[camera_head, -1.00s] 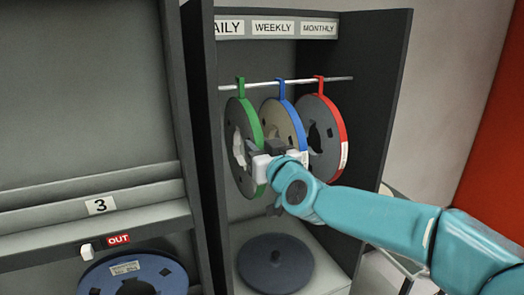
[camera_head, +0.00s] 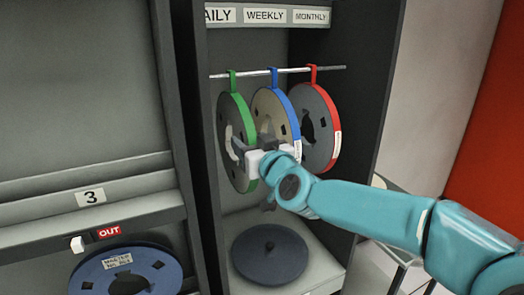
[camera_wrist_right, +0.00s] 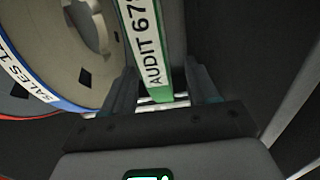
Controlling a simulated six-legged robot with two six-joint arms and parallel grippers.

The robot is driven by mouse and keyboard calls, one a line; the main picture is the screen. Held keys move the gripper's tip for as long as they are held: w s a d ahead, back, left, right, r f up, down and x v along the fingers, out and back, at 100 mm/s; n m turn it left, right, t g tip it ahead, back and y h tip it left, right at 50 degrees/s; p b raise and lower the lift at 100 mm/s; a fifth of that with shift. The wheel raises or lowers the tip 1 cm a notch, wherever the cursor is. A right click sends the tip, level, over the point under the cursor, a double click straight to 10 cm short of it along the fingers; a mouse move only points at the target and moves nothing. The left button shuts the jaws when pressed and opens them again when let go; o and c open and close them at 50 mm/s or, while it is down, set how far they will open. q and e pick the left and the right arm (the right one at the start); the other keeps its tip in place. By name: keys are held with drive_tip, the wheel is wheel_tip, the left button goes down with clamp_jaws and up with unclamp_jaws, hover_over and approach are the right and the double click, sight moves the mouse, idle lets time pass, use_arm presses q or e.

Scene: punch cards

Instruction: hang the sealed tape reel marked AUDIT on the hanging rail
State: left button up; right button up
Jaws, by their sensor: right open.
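The AUDIT reel (camera_head: 224,112) has a green rim and hangs upright from the rail (camera_head: 257,74) by its green hook (camera_head: 233,82), leftmost of three reels. Its white label reading AUDIT (camera_wrist_right: 143,42) shows in the right wrist view. My right gripper (camera_head: 252,147) is open at the near edge of this reel. In the right wrist view its two fingers (camera_wrist_right: 164,92) stand on either side of the green rim, with dark gaps visible. My left gripper is not in view.
A blue-rimmed reel (camera_head: 268,105) and a red-rimmed reel (camera_head: 321,110) hang close on the right. A dark disc (camera_head: 270,262) lies on the cabinet floor below. Left, past a dark partition, a blue reel (camera_head: 158,262) lies beneath an OUT sign (camera_head: 109,232).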

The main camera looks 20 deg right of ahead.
drive_tip(key=s, duration=1.6)
drive_tip(key=w+a+f+n+g, duration=0.15)
drive_tip(key=f+g, duration=0.25)
drive_tip(key=f, duration=1.3)
drive_tip(key=w+f+g, duration=0.3)
drive_tip(key=f+g, duration=0.1)
drive_tip(key=f, duration=1.3)
drive_tip(key=s+a+f+g+y, duration=0.1)
drive_tip(key=s+a+f+g, duration=0.15)
drive_tip(key=s+f, duration=0.4)
drive_tip(key=s+a+f+g+y, duration=0.1)
drive_tip(key=s+f+g, duration=0.25)
drive_tip(key=f, duration=0.65)
drive_tip(key=s+a+f+m+g, duration=0.1)
drive_tip(key=s+a+f+m, duration=0.1)
drive_tip(key=s, duration=0.4)
drive_tip(key=s+a+f+m+g+y, duration=0.1)
drive_tip(key=s+a+f+m+g, duration=0.1)
drive_tip(key=s+f, duration=0.2)
drive_tip(key=shift+s+a+f+g, duration=0.3)
drive_tip(key=shift+s+a, duration=0.1)
drive_tip(key=shift+s, duration=0.6)
drive_tip(key=shift+s, duration=0.1)
